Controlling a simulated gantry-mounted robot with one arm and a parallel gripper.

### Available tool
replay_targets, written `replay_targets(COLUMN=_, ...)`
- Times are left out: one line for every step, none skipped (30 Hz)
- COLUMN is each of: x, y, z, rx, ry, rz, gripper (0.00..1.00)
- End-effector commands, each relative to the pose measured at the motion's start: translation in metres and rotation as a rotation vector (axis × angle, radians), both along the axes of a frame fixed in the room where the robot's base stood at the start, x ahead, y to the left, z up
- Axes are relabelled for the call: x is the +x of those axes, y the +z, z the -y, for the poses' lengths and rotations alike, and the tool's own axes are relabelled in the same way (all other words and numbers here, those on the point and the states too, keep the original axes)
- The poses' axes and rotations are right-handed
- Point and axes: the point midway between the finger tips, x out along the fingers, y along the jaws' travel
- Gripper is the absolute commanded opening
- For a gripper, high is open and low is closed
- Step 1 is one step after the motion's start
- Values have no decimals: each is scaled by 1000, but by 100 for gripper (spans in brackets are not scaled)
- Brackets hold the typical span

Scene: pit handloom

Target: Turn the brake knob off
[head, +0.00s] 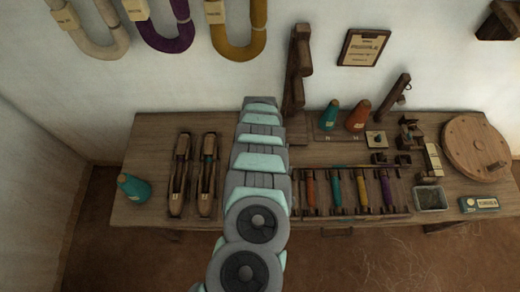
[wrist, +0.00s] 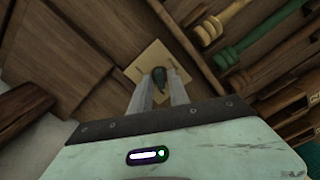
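A dark teal knob (wrist: 159,75) sits on a square cream plate (wrist: 148,60) on brown wood, in the wrist view. My gripper (wrist: 160,82) is open, its two grey fingers apart with the knob showing between their tips. I cannot tell whether the fingers touch the knob. The knob's narrow shape points roughly up and down in the picture. In the head view my arm hides the gripper. A small cream plate with a dark middle (head: 376,139) shows on the bench there, but I cannot tell if it is the same one.
The wooden bench (head: 150,135) carries two shuttles (head: 192,175), a rack of coloured bobbins (head: 348,190), cone spools (head: 345,117), a tray (head: 430,198) and a round wooden wheel (head: 474,148). A teal spool (head: 133,187) stands at left. A dark post (head: 297,72) rises beside my arm.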

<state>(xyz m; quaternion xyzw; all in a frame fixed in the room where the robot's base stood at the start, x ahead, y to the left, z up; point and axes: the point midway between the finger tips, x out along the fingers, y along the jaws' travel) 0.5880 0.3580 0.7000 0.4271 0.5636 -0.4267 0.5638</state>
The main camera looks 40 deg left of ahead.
Motion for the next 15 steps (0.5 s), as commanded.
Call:
replay_targets(x=0, y=0, z=0, rx=0, ry=0, rz=0, gripper=26)
replay_targets(x=0, y=0, z=0, rx=0, ry=-1, rz=0, gripper=29)
replay_targets(x=0, y=0, z=0, rx=0, ry=-1, rz=0, gripper=32)
replay_targets(x=0, y=0, z=0, rx=0, ry=-1, rz=0, gripper=32)
replay_targets(x=0, y=0, z=0, rx=0, ry=-1, rz=0, gripper=32)
replay_targets(x=0, y=-1, z=0, rx=0, ry=-1, rz=0, gripper=32)
replay_targets(x=0, y=-1, z=0, rx=0, ry=-1, rz=0, gripper=32)
replay_targets(x=0, y=-1, z=0, rx=0, ry=-1, rz=0, gripper=32)
replay_targets(x=0, y=-1, z=0, rx=0, ry=-1, rz=0, gripper=32)
replay_targets(x=0, y=0, z=0, rx=0, ry=-1, rz=0, gripper=32)
replay_targets(x=0, y=0, z=0, rx=0, ry=-1, rz=0, gripper=32)
replay_targets(x=0, y=1, z=0, rx=0, ry=-1, rz=0, gripper=32)
replay_targets(x=0, y=3, z=0, rx=1, ry=-1, rz=0, gripper=32)
replay_targets(x=0, y=5, z=0, rx=1, ry=-1, rz=0, gripper=32)
replay_targets(x=0, y=8, z=-1, rx=1, ry=-1, rz=0, gripper=32)
